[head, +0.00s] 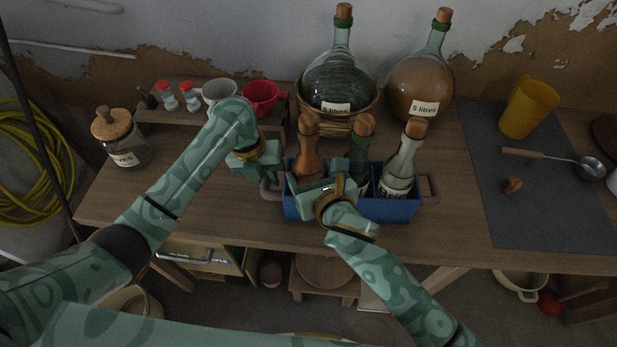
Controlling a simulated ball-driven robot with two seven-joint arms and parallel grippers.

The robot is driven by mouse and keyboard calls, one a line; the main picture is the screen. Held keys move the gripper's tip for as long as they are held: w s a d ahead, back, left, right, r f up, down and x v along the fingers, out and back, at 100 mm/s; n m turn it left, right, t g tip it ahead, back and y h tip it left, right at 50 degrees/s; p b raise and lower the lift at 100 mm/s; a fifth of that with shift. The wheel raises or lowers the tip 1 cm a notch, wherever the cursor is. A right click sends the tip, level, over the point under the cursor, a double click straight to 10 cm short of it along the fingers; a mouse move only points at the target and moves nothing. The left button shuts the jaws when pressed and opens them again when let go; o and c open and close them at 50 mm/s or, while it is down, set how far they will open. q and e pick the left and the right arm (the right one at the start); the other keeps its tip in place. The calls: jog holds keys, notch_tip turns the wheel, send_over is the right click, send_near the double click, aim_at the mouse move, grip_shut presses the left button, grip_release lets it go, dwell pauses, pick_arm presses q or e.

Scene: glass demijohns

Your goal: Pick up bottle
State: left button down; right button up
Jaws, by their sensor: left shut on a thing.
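A blue crate (391,209) with grey end handles stands on the wooden table and holds several upright bottles. They are a brown bottle (308,150), a green bottle (360,152) and a clear, labelled bottle (401,165), each with a cork. My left gripper (268,186) is shut at the crate's left end, apparently on its handle (271,194). My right gripper (315,180) is at the front of the crate, its fingers apart beside the lower part of the brown bottle. Its own body hides the contact, so I cannot tell whether it grips that bottle.
Two corked demijohns, one greenish in a basket (339,85) and one brown (420,88), stand behind the crate. A small shelf with cups (262,97) and a lidded jar (122,143) are left. A grey mat (540,210) with a yellow jug (528,107) and ladle lies right.

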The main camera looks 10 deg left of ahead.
aim_at(312, 142)
jog(key=c, duration=0.5)
jog(key=shift+r, duration=0.15)
jog(key=shift+c, duration=0.9)
notch_tip(312, 142, up, 10)
jog(key=shift+r, duration=0.1)
pick_arm(q)
jog(key=c, duration=1.2)
grip_release()
jog(key=shift+r, duration=0.1)
